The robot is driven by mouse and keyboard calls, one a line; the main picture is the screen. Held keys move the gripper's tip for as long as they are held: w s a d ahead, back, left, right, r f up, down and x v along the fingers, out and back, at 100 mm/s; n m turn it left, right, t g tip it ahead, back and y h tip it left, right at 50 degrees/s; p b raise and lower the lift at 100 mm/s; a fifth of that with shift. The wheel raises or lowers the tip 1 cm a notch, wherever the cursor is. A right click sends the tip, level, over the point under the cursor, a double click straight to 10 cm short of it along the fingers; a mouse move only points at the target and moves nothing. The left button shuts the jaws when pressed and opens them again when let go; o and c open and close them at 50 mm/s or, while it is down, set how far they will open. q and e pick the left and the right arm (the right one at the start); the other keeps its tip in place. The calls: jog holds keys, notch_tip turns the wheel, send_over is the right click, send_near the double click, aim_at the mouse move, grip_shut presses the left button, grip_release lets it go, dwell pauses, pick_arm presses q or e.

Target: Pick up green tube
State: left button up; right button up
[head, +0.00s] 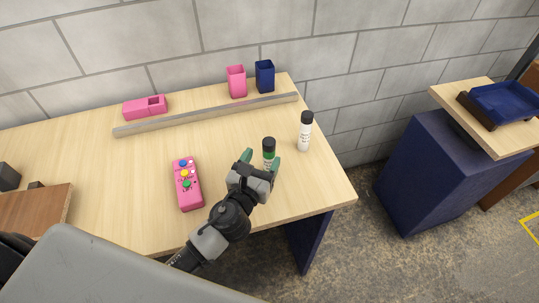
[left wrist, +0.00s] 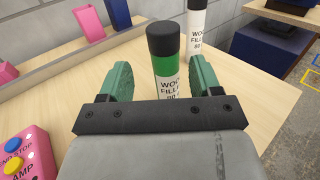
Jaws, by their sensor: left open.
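The green tube (head: 268,148) stands upright on the wooden table near its right end. It has a black cap, a green band and a white lower part with black lettering. In the left wrist view the green tube (left wrist: 167,62) stands upright between and just beyond the two green fingers. My left gripper (head: 261,162) is open, with a finger to either side of the tube; in the left wrist view the gripper (left wrist: 162,82) holds nothing. The tube's lower part is hidden by the gripper in the head view. My right gripper is not in view.
A white tube with a black cap (head: 305,132) stands just right of the green one. A pink button box (head: 187,184) lies to the left. A grey rail (head: 205,115) and pink and blue holders (head: 264,77) are behind. The table's right edge is close.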

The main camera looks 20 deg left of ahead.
aim_at(267, 157)
pick_arm(q)
jog(key=w, duration=0.2)
jog(key=w+d, duration=0.1)
jog(key=w, duration=0.1)
jog(key=shift+w+f+p, duration=0.1)
jog(key=shift+w+p, duration=0.15)
jog(key=shift+p, duration=0.15)
jog(key=shift+w+f, duration=0.1)
jog(key=shift+w, duration=0.3)
jog(key=shift+c, duration=0.2)
jog(key=shift+s, duration=0.1)
jog(key=shift+c, duration=1.2)
jog(key=c, duration=0.8)
jog(key=shift+o, duration=0.2)
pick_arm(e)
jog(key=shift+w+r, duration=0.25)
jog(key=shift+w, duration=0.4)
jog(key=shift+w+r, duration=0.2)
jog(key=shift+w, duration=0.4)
